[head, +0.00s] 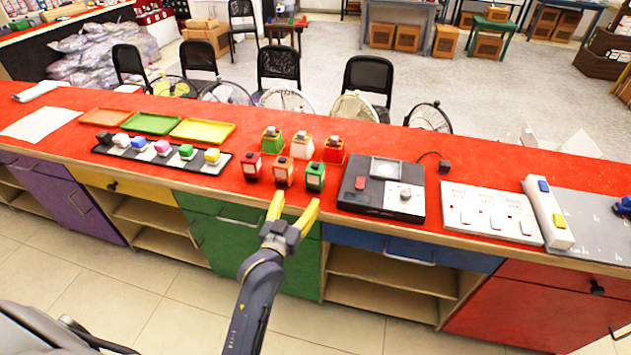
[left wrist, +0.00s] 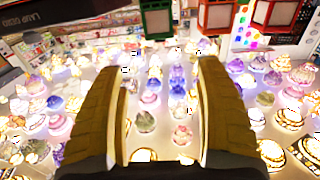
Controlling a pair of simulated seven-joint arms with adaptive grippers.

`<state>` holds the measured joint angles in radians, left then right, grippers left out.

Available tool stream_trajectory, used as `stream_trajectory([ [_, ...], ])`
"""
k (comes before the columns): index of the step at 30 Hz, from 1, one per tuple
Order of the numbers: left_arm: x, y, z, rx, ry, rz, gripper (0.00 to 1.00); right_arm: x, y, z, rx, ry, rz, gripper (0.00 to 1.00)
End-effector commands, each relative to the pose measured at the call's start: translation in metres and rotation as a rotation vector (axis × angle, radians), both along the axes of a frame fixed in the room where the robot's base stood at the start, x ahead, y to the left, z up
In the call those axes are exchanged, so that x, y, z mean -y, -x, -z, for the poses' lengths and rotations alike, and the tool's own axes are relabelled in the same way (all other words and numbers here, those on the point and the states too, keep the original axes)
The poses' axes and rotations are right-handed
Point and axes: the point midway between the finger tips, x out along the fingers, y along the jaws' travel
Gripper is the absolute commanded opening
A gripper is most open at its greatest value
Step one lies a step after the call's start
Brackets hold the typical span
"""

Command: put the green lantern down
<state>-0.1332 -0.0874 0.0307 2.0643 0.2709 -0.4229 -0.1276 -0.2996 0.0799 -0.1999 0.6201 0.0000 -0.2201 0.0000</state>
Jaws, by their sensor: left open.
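Two green lanterns stand upright on the red counter (head: 455,165). One green lantern (head: 316,177) is at the right end of the front row, near the counter's front edge. The other green lantern (head: 271,140) is at the left end of the back row. My left gripper (head: 295,207) is open and empty, with its yellow fingers pointing at the front row, apart from the lanterns. In the left wrist view the open fingers (left wrist: 162,70) frame an empty gap, and a green-framed lantern (left wrist: 156,20) is cut off at the top. My right gripper is not in view.
A dark red lantern (head: 252,168) and an orange one (head: 284,173) share the front row; white (head: 302,146) and red (head: 334,151) ones stand behind. A black device (head: 382,190) is right of them, a strip of coloured blocks (head: 163,152) left. Many glowing lamps fill the left wrist view.

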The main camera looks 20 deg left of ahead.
Motion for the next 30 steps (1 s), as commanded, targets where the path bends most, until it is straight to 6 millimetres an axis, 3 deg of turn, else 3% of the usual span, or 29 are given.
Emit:
stream_trajectory([
  [15, 0.002, -0.09, 0.0, -0.001, 0.0, 0.0, 0.71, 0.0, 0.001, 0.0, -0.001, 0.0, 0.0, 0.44],
  [30, 0.003, -0.124, 0.0, 0.0, 0.0, 0.0, 0.71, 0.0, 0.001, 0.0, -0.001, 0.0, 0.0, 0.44],
])
